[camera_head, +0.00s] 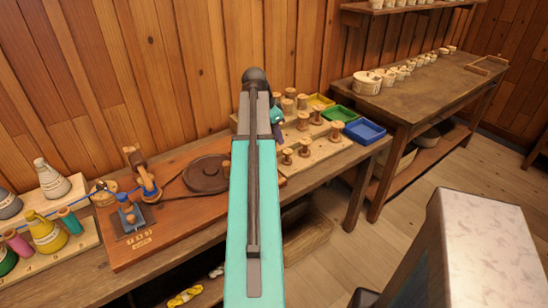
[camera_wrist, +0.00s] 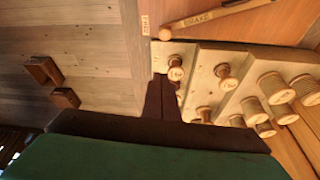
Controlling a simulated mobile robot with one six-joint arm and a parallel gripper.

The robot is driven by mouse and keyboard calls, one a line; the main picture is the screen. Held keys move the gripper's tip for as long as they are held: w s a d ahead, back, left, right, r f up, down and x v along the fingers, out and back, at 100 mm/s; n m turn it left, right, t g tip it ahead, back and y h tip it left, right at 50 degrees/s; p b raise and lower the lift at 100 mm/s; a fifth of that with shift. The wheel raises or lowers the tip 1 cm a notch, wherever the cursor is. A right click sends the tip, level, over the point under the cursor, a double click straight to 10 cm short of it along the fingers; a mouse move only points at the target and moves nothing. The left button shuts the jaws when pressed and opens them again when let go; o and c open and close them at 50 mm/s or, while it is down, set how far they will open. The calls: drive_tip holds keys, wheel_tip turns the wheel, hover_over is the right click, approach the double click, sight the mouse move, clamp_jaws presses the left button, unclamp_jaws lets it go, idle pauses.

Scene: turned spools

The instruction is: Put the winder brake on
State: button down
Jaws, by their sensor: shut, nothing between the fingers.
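The brake lever (camera_wrist: 222,12) is a wooden bar with a round knob (camera_wrist: 165,34) at its left end, at the top of the wrist view. In the head view the winder board (camera_head: 128,250) carries a dark round disc (camera_head: 207,174). My arm covers the board's right part, and I cannot make out the lever there.
A peg board (camera_wrist: 205,60) with several wooden spools lies close to my fingers. Yellow (camera_head: 320,101), green (camera_head: 339,114) and blue trays (camera_head: 365,131) stand behind it. Coloured thread cones, one yellow (camera_head: 45,232), stand at the left. A second bench (camera_head: 420,85) holds several white pots.

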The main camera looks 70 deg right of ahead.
drive_tip(key=shift+f, duration=0.1)
drive_tip(key=p+x, duration=0.2)
drive_tip(key=x, duration=0.8)
drive_tip(key=shift+s, duration=0.1)
drive_tip(key=shift+w+a+p, duration=0.8)
drive_tip(key=shift+w+a, duration=0.45)
drive_tip(key=shift+a, duration=0.3)
drive_tip(key=shift+f, duration=0.1)
drive_tip(key=shift+s, duration=0.1)
